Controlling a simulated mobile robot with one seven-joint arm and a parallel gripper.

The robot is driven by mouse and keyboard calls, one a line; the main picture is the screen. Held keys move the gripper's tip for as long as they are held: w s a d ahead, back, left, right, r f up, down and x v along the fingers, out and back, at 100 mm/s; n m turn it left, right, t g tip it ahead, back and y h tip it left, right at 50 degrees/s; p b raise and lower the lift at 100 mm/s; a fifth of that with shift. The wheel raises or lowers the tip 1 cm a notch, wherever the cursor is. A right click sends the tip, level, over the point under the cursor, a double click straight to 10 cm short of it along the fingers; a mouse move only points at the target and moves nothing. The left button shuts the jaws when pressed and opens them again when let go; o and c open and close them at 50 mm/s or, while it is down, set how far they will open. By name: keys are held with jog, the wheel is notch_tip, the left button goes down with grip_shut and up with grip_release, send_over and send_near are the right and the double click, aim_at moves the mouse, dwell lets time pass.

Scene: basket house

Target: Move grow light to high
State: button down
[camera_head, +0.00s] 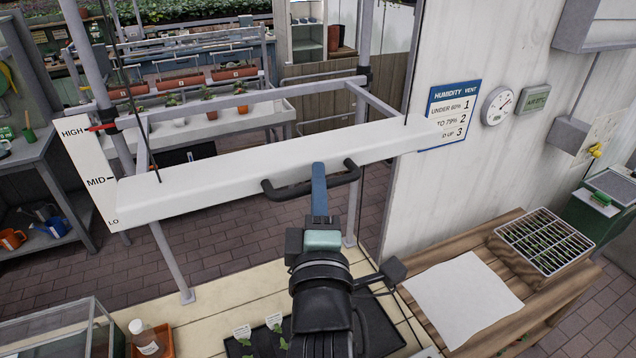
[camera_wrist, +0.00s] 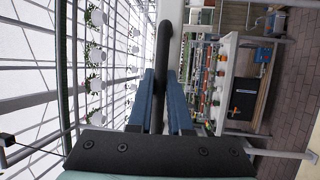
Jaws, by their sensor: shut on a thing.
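The grow light (camera_head: 215,178) is a long white bar hung on thin wires inside a grey metal frame, with a black handle (camera_head: 283,193) on its front. My gripper (camera_head: 319,172) is shut on this handle. In the wrist view, the dark handle (camera_wrist: 165,45) passes between the blue fingers of my gripper (camera_wrist: 164,80). A white scale board (camera_head: 92,170) marked HIGH, MID and LO stands at the light's left end. A red pointer (camera_head: 102,127) lies by the HIGH mark. The light's left end overlaps the board's lower part in the picture.
Below are a pale bench (camera_head: 210,310), a black tray (camera_head: 375,320) with seedlings and a bottle (camera_head: 143,338). At right, a wooden table (camera_head: 500,240) holds a white sheet (camera_head: 465,297) and a wire rack (camera_head: 543,240). A humidity chart (camera_head: 452,113) hangs on the wall.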

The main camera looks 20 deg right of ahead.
jog(key=c, duration=1.1)
grip_release()
jog(key=shift+r, duration=0.5)
jog(key=shift+f, duration=0.15)
jog(key=shift+f, duration=0.1)
jog(key=shift+s+a+f, duration=0.1)
jog(key=shift+s, duration=0.15)
jog(key=shift+b+v, duration=1.45)
jog(key=shift+v, duration=4.7)
jog(key=shift+f, duration=0.1)
